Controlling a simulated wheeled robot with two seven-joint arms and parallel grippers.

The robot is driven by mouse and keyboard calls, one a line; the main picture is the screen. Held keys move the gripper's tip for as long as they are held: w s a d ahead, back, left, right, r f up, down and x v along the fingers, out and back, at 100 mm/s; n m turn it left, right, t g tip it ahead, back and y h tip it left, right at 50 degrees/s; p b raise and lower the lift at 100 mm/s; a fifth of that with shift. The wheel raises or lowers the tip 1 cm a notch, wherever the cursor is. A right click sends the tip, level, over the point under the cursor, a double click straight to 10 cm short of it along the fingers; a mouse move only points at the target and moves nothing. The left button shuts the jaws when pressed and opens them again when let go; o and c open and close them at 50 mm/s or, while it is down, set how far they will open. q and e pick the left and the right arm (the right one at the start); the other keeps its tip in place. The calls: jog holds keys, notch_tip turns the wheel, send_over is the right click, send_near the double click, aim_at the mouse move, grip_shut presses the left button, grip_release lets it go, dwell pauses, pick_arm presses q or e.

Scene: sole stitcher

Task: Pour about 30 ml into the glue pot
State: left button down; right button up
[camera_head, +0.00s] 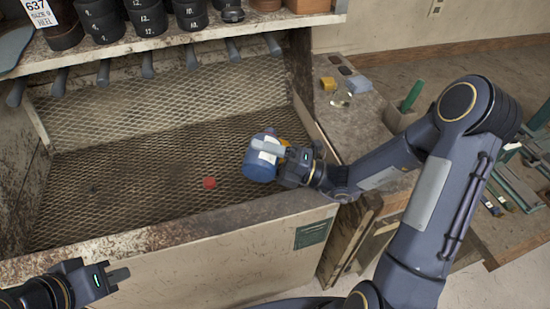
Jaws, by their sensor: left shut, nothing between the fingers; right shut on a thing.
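My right gripper (284,162) is shut on a blue container (257,168) with a white label. The container is over the right part of the mesh-lined bench bay (130,185) and looks tilted. A bit of yellow-orange shows beside the container, partly hidden by it and the gripper; I cannot tell what it belongs to. I cannot pick out the glue pot for certain. My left gripper (120,275) is shut and empty at the lower left, in front of the bench's front edge.
A small red piece (209,182) lies on the mesh. Black numbered pots (148,17) stand on the shelf (170,38) above, with dark handles hanging below. A yellow block (328,83) is on the side bench at right. The mesh's left part is mostly clear.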

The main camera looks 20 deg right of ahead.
jog(key=shift+w+d+f+n+g+b, duration=0.1)
jog(key=shift+n+g+b, duration=0.05)
jog(key=shift+n+b, duration=0.25)
jog(key=shift+w+d+n+g+b, duration=0.1)
jog(key=shift+n+g+b, duration=0.05)
jog(key=shift+n+b, duration=0.2)
pick_arm(q)
notch_tip(320, 180, down, 3)
jog(key=shift+r, duration=0.2)
pick_arm(e)
jog(key=shift+w+r+n, duration=0.15)
jog(key=shift+r+n, duration=0.05)
jog(key=shift+n, duration=0.05)
dwell(0.5)
